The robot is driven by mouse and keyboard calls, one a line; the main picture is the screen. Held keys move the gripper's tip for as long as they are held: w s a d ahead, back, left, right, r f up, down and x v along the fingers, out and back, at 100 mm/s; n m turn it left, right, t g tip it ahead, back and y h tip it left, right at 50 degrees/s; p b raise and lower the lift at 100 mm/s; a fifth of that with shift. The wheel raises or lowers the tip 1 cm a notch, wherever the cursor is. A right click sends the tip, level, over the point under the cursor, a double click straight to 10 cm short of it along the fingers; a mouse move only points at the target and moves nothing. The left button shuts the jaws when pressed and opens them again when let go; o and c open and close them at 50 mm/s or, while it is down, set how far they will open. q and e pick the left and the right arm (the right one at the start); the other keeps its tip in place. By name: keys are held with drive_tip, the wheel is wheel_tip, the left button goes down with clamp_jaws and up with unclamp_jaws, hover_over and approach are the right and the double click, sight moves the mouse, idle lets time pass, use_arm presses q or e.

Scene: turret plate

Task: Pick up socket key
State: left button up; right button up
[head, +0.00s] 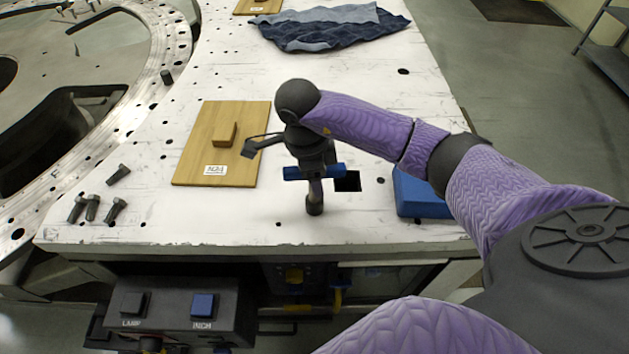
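The socket key (314,197) looks to be the upright tool with a blue crossbar and a dark shaft ending in a thicker round foot, near the front of the white table. My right gripper (314,165) points down directly over it, at the crossbar. The gripper body hides the top of the tool. The fingers blend with the dark shaft, so I cannot tell whether they are closed on it. I also cannot tell whether the foot touches the table. My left gripper is not in view.
A wooden board (190,160) with a small block lies left of the tool. Several dark bolts (92,207) stand or lie farther left, beside the large ring plate (160,100). A blue object (418,195) is to the right. Denim cloth (330,30) lies at the back.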

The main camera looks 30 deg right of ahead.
clamp_jaws()
idle(0.5)
idle(0.7)
